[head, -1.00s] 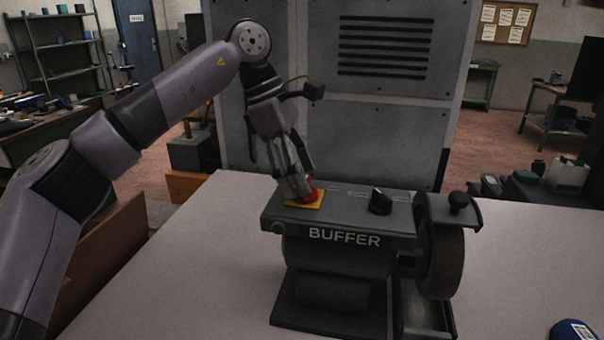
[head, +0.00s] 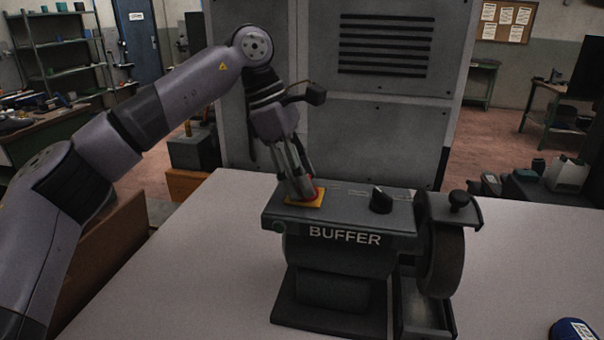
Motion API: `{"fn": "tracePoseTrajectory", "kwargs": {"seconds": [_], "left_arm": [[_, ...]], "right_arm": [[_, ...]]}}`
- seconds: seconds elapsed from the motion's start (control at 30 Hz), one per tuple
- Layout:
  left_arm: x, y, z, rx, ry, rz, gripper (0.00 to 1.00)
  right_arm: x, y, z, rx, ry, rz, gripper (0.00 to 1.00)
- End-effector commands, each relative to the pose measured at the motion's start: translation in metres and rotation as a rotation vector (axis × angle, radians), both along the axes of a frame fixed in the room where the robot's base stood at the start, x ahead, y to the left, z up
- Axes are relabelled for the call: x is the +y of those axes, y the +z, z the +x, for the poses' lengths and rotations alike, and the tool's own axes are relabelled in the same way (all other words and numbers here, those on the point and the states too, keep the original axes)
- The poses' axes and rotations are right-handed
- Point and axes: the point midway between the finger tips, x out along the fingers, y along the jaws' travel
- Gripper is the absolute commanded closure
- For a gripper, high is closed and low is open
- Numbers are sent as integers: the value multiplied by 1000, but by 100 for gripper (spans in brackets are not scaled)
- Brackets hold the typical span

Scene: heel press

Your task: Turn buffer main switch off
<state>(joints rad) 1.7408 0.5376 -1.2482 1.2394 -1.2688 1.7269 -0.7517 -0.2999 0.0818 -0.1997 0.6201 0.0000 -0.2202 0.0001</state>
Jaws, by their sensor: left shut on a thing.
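The buffer (head: 335,258) is a dark grey machine on the light table, with "BUFFER" lettered on its front. On its top at the left is a red switch (head: 320,194) on a yellow plate (head: 304,203). A black knob (head: 381,201) stands upright farther right on the top. My left gripper (head: 306,192) points down from above and is shut on the red switch. Its fingers hide most of the switch, so I cannot tell the switch's position. My right gripper is out of view.
A buffing wheel (head: 448,258) sits at the buffer's right end. A large grey cabinet (head: 390,130) stands behind the table. A dark blue object (head: 573,330) lies at the front right. The tabletop (head: 530,250) right of the buffer is mostly clear.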

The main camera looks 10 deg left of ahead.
Motion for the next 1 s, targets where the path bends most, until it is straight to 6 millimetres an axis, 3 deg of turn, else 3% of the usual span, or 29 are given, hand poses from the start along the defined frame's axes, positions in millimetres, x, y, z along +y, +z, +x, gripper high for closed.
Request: {"fn": "tracePoseTrajectory", "kwargs": {"seconds": [0.13, 0.47, 1.0], "left_arm": [[0, 0, 0, 0, -1, 0, 81], [0, -1, 0, -2, 53, 1, 81], [-1, -3, -2, -4, 463, -1, 81]], "right_arm": [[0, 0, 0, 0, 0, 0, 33], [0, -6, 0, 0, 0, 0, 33], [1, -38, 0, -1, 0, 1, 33]]}}
